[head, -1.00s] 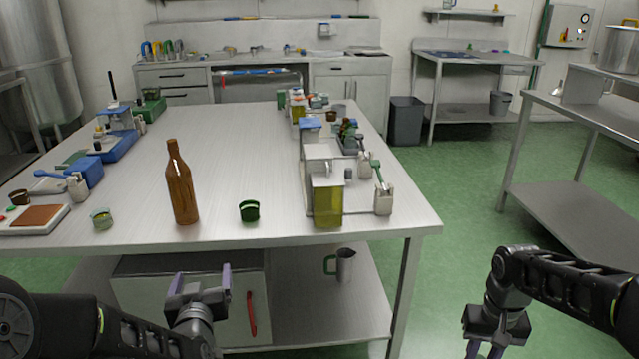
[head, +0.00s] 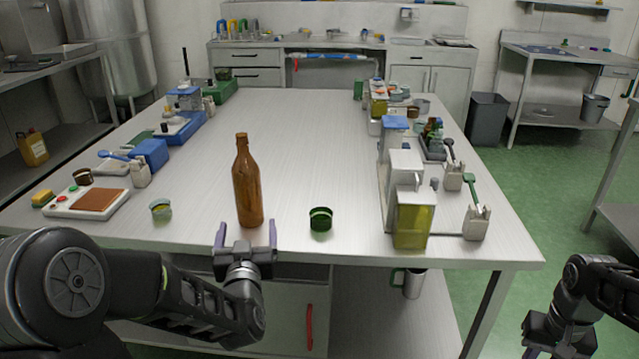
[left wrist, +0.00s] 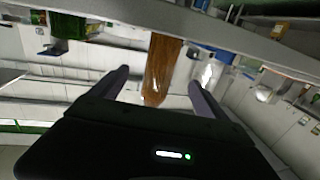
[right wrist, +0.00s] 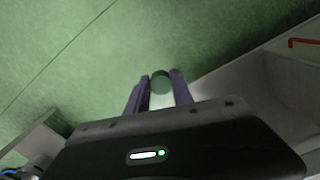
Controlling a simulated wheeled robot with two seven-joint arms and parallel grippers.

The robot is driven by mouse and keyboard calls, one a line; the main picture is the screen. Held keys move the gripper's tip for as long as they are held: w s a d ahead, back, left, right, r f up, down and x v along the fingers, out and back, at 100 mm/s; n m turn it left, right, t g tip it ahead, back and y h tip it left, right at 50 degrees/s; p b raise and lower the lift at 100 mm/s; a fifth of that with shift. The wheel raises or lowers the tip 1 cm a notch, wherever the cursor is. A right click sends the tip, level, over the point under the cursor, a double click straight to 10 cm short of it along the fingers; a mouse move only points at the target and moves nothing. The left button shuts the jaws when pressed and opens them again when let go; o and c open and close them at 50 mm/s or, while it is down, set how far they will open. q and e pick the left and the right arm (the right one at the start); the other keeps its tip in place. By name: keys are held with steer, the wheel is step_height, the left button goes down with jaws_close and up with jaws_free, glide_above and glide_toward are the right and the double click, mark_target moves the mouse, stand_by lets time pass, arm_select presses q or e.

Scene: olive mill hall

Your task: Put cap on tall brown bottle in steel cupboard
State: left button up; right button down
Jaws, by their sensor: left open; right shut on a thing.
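The tall brown bottle (head: 247,182) stands upright on the steel table near its front edge; its neck is bare. My left gripper (head: 245,236) is open and empty at the table edge, just in front of the bottle and apart from it. The bottle also shows between its fingers in the left wrist view (left wrist: 160,68). My right gripper (head: 550,340) is low at the right, beyond the table. In the right wrist view it is shut on a small round green thing (right wrist: 160,82), which looks like a cap. The steel cupboard (head: 275,308) under the table is closed.
A dark green cup (head: 320,219) stands right of the bottle, and a small glass bowl (head: 161,209) left of it. A dispenser with yellow-green liquid (head: 413,222) stands at the right. The table's middle is clear. The cupboard has a red handle (head: 309,326).

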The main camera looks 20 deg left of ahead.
mark_target(249, 209)
arm_select(q)
steer(key=shift+x, duration=3.45)
steer(key=shift+x, duration=2.6)
steer(key=shift+s+a+r, duration=0.1)
steer(key=shift+c, duration=0.6)
jaws_close()
steer(key=shift+r, duration=0.15)
